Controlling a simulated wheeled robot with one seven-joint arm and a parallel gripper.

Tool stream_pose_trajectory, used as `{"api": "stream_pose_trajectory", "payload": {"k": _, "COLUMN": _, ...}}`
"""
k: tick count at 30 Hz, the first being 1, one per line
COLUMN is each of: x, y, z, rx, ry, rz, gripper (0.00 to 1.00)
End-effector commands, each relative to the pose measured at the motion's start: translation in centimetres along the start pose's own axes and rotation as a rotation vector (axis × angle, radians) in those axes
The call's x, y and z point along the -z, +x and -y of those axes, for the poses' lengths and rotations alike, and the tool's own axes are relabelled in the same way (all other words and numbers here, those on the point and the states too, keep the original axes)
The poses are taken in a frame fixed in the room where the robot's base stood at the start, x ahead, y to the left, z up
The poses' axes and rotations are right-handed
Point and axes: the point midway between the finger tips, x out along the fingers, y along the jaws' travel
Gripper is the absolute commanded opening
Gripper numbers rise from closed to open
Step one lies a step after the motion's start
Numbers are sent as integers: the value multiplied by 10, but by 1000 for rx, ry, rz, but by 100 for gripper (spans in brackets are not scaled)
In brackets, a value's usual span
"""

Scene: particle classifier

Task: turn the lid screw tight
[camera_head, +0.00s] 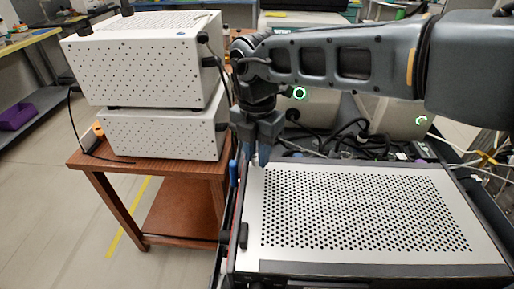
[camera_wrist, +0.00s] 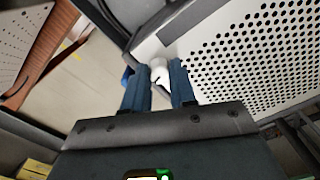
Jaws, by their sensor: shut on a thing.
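The particle classifier's lid (camera_head: 252,205) is a pale panel with many round holes, lying flat at the front right; it also fills the upper right of the wrist view (camera_wrist: 184,42). My gripper (camera_head: 260,163) points down at the lid's far left corner. In the wrist view my gripper (camera_wrist: 160,88) has its two blue-grey fingers close together, on either side of a small whitish lid screw (camera_wrist: 158,70). The gripper is shut on this screw, at the lid's edge. In the head view the fingers hide the screw. Its thread is not visible, so I cannot tell how tight it is.
A small blue part (camera_head: 233,171) stands just left of the gripper. A black part (camera_head: 243,236) sits on the lid's left edge. Two stacked white perforated boxes (camera_head: 150,60) stand on a brown wooden table (camera_head: 185,178) at the left. Cables (camera_head: 345,140) lie behind the lid.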

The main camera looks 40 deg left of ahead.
Motion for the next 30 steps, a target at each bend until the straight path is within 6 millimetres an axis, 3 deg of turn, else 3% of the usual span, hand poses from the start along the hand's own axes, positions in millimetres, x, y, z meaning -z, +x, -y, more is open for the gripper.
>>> {"api": "stream_pose_trajectory", "payload": {"k": 21, "x": -1, "y": -1, "z": 0, "rx": -1, "ry": 72, "rz": 1, "gripper": 0}}
{"api": "stream_pose_trajectory", "payload": {"k": 22, "x": -1, "y": -1, "z": 0, "rx": -1, "ry": 72, "rz": 1, "gripper": 29}}
{"api": "stream_pose_trajectory", "payload": {"k": 30, "x": 0, "y": 0, "z": 0, "rx": -1, "ry": 71, "rz": 0, "gripper": 52}}
